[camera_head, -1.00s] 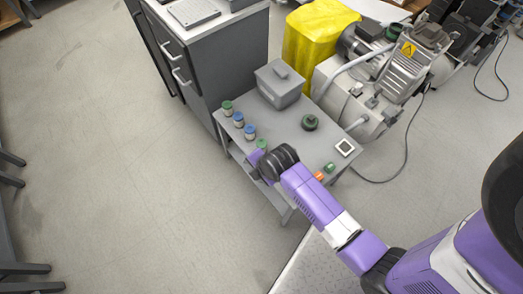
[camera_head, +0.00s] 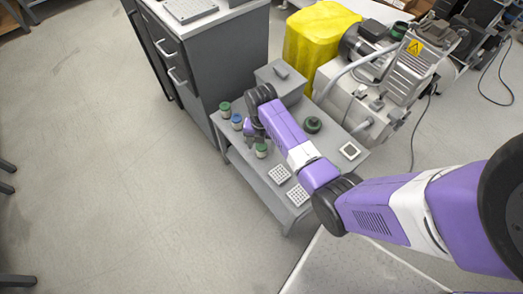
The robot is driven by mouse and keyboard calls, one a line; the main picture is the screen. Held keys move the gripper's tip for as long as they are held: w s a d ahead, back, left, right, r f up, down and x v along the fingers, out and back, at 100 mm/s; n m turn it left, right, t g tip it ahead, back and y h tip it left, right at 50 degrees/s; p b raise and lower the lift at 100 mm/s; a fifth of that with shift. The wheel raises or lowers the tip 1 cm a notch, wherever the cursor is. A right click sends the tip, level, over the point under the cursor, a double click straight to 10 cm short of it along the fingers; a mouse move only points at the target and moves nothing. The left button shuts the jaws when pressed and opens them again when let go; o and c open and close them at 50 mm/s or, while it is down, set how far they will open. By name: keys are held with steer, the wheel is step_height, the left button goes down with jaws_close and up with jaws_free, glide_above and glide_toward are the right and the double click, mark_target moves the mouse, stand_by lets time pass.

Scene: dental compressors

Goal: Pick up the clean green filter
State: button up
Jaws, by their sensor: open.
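Small cylinders with coloured tops stand along the left edge of a low grey table (camera_head: 327,166). One green-topped cylinder (camera_head: 224,109) is at the far end, with a blue-topped one (camera_head: 237,121) beside it. Another green-topped cylinder (camera_head: 262,150) stands nearer the front. A dark green round piece (camera_head: 313,124) sits at the table's right. I cannot tell which green item is the clean filter.
A grey box (camera_head: 281,83) stands at the table's back. Two white gridded pieces (camera_head: 280,173) (camera_head: 297,195) lie near the front, and a small framed square (camera_head: 349,151) at the right. A drawer cabinet (camera_head: 205,68) and compressor (camera_head: 350,92) flank the table. Floor at left is clear.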

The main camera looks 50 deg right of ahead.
mark_target(262, 150)
steer(key=shift+f+b, duration=0.45)
steer(key=shift+f, duration=1.55)
jaws_close()
steer(key=shift+r, duration=0.1)
